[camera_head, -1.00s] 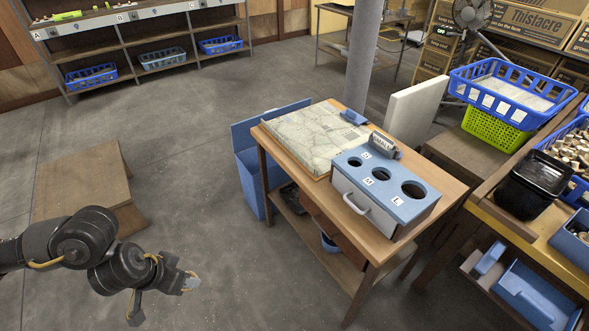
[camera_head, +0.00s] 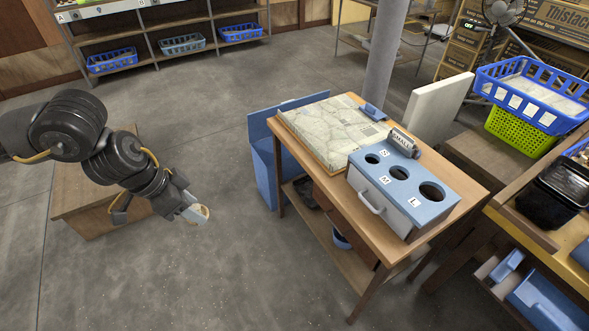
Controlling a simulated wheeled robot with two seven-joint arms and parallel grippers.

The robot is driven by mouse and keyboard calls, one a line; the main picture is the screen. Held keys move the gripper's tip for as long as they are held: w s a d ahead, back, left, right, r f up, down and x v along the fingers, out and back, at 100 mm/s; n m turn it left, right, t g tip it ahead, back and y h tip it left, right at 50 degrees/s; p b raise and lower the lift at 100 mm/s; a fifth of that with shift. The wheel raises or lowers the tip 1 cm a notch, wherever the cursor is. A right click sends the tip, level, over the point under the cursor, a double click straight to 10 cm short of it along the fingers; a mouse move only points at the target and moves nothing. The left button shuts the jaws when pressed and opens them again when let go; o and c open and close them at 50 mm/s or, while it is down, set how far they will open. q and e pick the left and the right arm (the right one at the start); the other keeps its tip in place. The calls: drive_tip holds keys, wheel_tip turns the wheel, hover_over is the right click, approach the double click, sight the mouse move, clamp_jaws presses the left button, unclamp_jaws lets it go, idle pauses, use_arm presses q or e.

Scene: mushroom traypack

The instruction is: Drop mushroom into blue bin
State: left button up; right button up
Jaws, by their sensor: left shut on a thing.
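My left gripper (camera_head: 194,212) reaches in from the left over open floor, shut on a small pale beige mushroom (camera_head: 205,211). Only the mushroom's edge shows past the fingers. A tall blue bin (camera_head: 262,165) stands on the floor at the left side of the wooden table, to the right of and beyond the gripper. The gripper and the mushroom are apart from the bin. The inside of the bin is mostly hidden. My right gripper is not in view.
The wooden table (camera_head: 455,178) carries a patterned slab and a blue-topped sorting box (camera_head: 405,195) with three holes. A low wooden platform (camera_head: 75,200) lies behind my left arm. Blue baskets (camera_head: 182,44) sit on the back shelves. The middle floor is clear.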

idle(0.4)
use_arm(q)
drive_tip(key=s+f+n, duration=0.2)
drive_tip(key=f, duration=0.5)
drive_tip(key=s+f+n+t+y, duration=0.1)
drive_tip(key=f+n, duration=0.2)
drive_tip(key=f, duration=0.4)
drive_tip(key=shift+s+t, duration=0.3)
drive_tip(key=shift+s, duration=0.05)
